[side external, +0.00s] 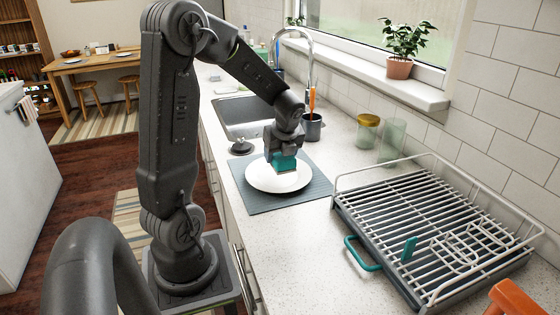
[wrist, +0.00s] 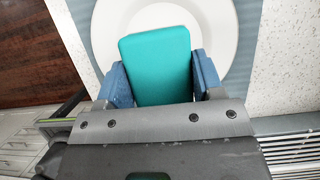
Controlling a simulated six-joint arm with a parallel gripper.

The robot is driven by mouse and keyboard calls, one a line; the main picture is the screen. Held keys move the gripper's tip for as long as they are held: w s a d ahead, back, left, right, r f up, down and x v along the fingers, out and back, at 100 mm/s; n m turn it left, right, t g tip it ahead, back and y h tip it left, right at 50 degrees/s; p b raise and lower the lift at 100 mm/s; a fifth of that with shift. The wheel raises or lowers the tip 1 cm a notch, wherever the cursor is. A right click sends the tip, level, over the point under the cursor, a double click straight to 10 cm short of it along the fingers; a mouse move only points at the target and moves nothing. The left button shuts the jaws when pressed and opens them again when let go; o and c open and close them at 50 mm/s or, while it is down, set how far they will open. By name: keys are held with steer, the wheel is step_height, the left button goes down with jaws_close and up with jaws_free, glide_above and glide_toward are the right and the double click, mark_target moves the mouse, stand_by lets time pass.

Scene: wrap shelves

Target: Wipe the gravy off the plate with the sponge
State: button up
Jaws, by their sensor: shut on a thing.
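A white plate (side external: 262,183) lies on a grey mat (side external: 252,204) on the counter. The plate also shows in the wrist view (wrist: 228,22), partly hidden behind the sponge. My gripper (side external: 284,150) is over the plate, shut on a teal sponge (side external: 284,161). In the wrist view the sponge (wrist: 157,65) sits between the two blue fingers of my gripper (wrist: 157,85). The sponge's lower end is at or just above the plate; I cannot tell whether it touches. No gravy shows on the visible part of the plate.
A white dish rack (side external: 440,222) with a teal handle stands right of the mat. The sink (side external: 245,115) and tap (side external: 310,75) are behind. A yellow-lidded jar (side external: 367,135) and a glass (side external: 391,142) stand near the wall. The counter in front of the mat is clear.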

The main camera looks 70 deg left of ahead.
steer(key=shift+r, duration=0.85)
steer(key=shift+r, duration=0.1)
steer(key=shift+r, duration=1.4)
